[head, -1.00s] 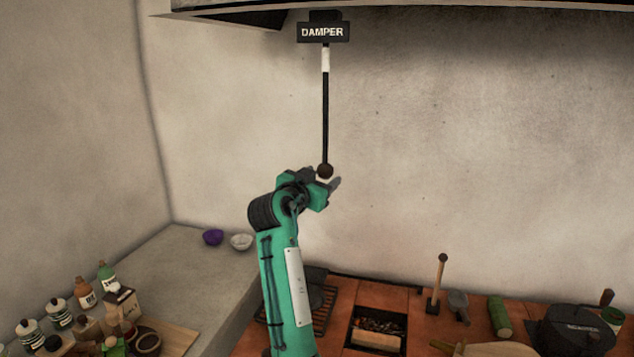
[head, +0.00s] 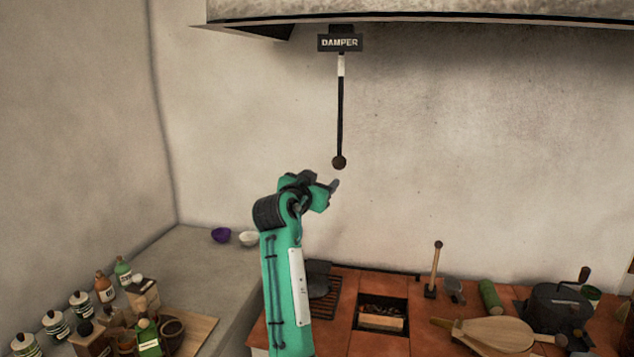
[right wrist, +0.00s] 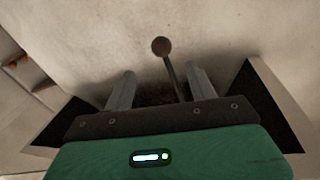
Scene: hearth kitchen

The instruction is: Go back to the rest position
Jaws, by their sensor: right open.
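My right gripper (head: 323,184) is raised in front of the back wall, at the top of my green right arm. The damper rod (head: 340,110) hangs from the hood under a black DAMPER sign (head: 340,43) and ends in a brown knob (head: 339,163). The knob is just above and beyond my fingertips in the head view, apart from them. In the right wrist view the two fingers (right wrist: 157,90) are spread with nothing between them gripped; the knob (right wrist: 161,46) and its rod show beyond them. My left gripper is not in view.
Below is a tiled hearth with a fire opening (head: 381,315), a grate (head: 322,297), a black pot (head: 556,308), bellows (head: 492,333) and a green roll (head: 490,296). Bottles, jars and bowls stand on the left counter (head: 190,275). The hood (head: 430,15) overhangs above.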

